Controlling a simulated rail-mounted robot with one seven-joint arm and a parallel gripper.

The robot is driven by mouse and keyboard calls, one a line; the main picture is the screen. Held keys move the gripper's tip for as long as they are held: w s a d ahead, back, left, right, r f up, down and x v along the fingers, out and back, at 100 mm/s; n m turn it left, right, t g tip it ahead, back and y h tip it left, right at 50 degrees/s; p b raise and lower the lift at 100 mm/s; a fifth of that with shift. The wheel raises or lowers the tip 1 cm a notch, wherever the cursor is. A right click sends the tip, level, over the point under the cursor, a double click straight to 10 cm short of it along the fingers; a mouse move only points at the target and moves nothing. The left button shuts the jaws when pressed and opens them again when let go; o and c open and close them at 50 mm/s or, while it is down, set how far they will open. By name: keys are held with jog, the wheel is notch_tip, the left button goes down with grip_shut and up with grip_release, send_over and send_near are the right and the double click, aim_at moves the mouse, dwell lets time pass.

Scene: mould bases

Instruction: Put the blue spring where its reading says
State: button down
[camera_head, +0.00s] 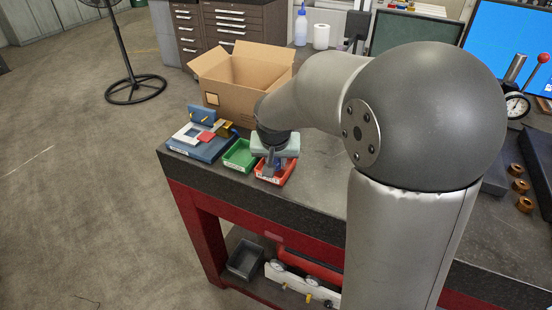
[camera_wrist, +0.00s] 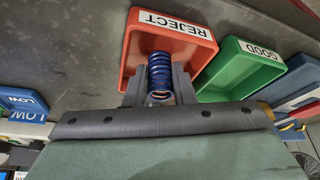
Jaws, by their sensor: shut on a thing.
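My gripper (camera_head: 273,160) is shut on the blue spring (camera_wrist: 160,74), which stands between the fingers in the wrist view. The spring and fingers are over the red tray (camera_wrist: 133,52), labelled REJECT. I cannot tell whether the spring touches the tray floor. In the head view the red tray (camera_head: 289,177) is partly hidden behind my gripper. The green tray (camera_head: 238,156) stands just left of it; its GOOD label shows in the wrist view (camera_wrist: 262,50). A dial gauge (camera_head: 515,106) stands at the right; its reading is too small to make out.
A blue base with a white frame and red piece (camera_head: 203,148) lies left of the green tray. An open cardboard box (camera_head: 232,100) stands behind the trays. Several copper-coloured rings (camera_head: 518,186) lie far right.

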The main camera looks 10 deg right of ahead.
jog(key=c, duration=1.5)
grip_release()
jog(key=shift+f, duration=0.1)
jog(key=shift+r, duration=0.5)
jog(key=v, duration=1.1)
jog(key=s+f+n+g, duration=0.1)
jog(key=s+f, duration=0.3)
jog(key=s, duration=0.3)
jog(key=s+f+n+g+y, duration=0.1)
jog(key=s+f, duration=0.3)
jog(key=s, duration=0.3)
jog(key=s+f+n+g, duration=0.1)
jog(key=s+f+g, duration=0.1)
jog(key=s+f, duration=0.2)
jog(key=s, duration=0.3)
jog(key=shift+s+d+n+y, duration=0.3)
jog(key=shift+s+n, duration=0.05)
jog(key=shift+n, duration=0.05)
